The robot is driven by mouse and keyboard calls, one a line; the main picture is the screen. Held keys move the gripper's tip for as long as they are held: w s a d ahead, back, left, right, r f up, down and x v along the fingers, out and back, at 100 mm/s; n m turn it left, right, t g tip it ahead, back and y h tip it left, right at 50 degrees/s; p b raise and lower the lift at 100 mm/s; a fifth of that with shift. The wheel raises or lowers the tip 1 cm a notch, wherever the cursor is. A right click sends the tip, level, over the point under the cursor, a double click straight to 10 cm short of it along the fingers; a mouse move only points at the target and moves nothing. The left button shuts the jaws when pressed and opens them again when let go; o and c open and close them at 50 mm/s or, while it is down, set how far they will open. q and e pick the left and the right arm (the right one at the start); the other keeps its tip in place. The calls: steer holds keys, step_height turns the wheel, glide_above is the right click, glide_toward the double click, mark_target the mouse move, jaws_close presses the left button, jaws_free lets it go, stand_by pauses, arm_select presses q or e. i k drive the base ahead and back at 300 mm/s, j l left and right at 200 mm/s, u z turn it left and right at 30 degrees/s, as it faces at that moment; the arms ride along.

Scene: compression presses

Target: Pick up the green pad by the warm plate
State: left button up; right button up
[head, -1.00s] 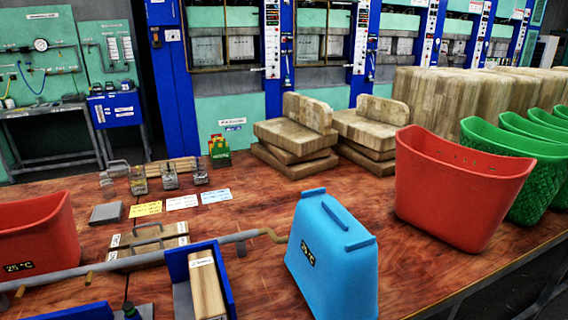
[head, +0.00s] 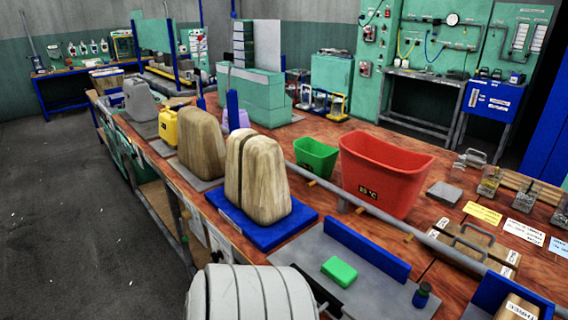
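A small bright green pad (head: 339,271) lies flat on a grey metal plate (head: 300,245) at the lower middle of the head view. A long upright blue bar (head: 366,250) stands along the plate's far side, behind the pad and apart from it. I cannot tell from any mark whether this plate is the warm one.
A wood-grained block (head: 262,185) stands on a blue base (head: 245,232) left of the plate. A red bin (head: 385,170) marked 25 °C and a green bin (head: 316,158) stand behind the grey rail (head: 345,196).

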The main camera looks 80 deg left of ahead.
mark_target(340, 272)
steer(key=u, duration=2.4)
